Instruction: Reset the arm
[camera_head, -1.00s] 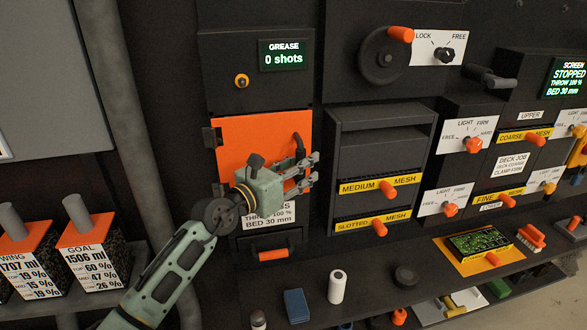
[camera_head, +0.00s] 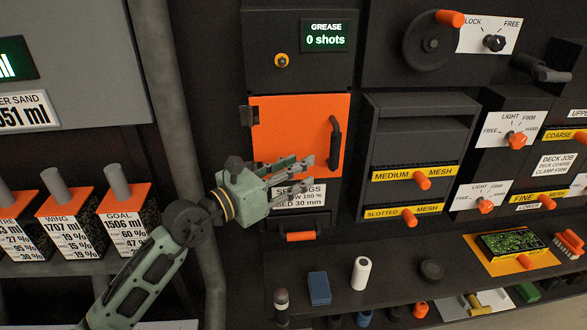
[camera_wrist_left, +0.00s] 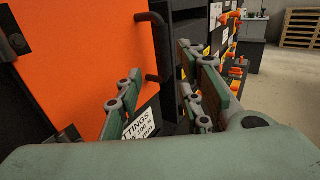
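My left gripper (camera_head: 303,173) is in front of the lower part of the orange door (camera_head: 290,132). Its fingers point right and stand apart with nothing between them. In the wrist view the spread fingers (camera_wrist_left: 160,105) show in front of the orange door (camera_wrist_left: 85,60). The door's dark handle (camera_head: 335,143) is just right of the fingertips, and the gripper looks apart from it. The door looks shut. The fingers partly cover the settings label (camera_head: 300,199). My right gripper is not in view.
Below is a dark shelf (camera_head: 390,268) with a blue block (camera_head: 318,288), a white roll (camera_head: 361,273) and a dark puck (camera_head: 431,269). Dark boxes with orange knobs (camera_head: 422,183) stand right. Labelled bins (camera_head: 121,225) are at left. A grease display (camera_head: 327,35) reads 0 shots.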

